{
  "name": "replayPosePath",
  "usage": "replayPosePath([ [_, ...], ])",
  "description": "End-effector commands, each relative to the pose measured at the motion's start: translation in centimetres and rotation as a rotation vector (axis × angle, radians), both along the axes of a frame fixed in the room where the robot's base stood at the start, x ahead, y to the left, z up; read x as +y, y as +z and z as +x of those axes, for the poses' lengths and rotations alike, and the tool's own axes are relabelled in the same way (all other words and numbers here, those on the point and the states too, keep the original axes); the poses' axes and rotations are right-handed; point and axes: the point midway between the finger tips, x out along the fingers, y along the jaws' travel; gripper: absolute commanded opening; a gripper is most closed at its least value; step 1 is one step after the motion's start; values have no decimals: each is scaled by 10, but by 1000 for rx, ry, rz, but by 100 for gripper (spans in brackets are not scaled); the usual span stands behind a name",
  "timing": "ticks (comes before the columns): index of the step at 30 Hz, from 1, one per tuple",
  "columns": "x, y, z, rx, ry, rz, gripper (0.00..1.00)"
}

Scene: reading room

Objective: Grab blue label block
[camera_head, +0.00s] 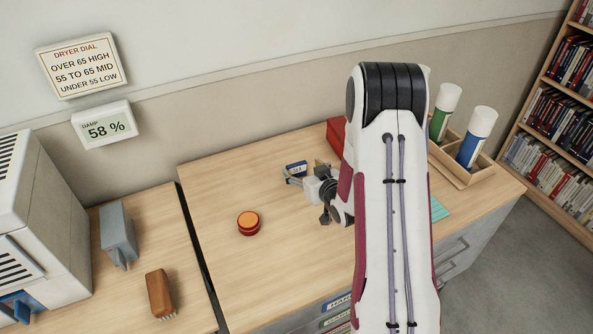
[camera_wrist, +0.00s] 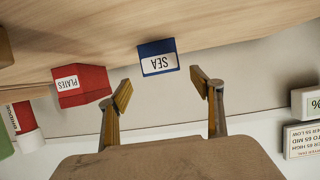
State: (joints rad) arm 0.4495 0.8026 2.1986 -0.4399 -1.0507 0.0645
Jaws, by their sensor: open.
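The blue block (camera_wrist: 157,58) has a white label reading "SEA" upside down in the wrist view. It lies just beyond the fingertips, near the middle of the gap. In the head view the blue block (camera_head: 297,167) sits on the wooden desk top near the wall. My gripper (camera_wrist: 161,90) is open, with a finger to each side and nothing between them. In the head view my gripper (camera_head: 306,174) is beside the block, partly hidden by my arm.
A red block (camera_wrist: 80,88) labelled "PLATES" is left of the fingers in the wrist view; the red block (camera_head: 336,135) is partly behind my arm. An orange-red button (camera_head: 249,222) stands on the desk (camera_head: 225,190). A wooden rack (camera_head: 463,172) holds capped tubes at right.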

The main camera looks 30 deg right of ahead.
Motion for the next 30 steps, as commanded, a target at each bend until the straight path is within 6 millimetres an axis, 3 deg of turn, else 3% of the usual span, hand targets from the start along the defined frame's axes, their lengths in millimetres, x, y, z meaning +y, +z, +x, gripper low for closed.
replayPosePath([
  [17, 0, -4, 9, 0, 0, 0, 65],
  [30, 1, -21, 42, 1, 1, -1, 65],
])
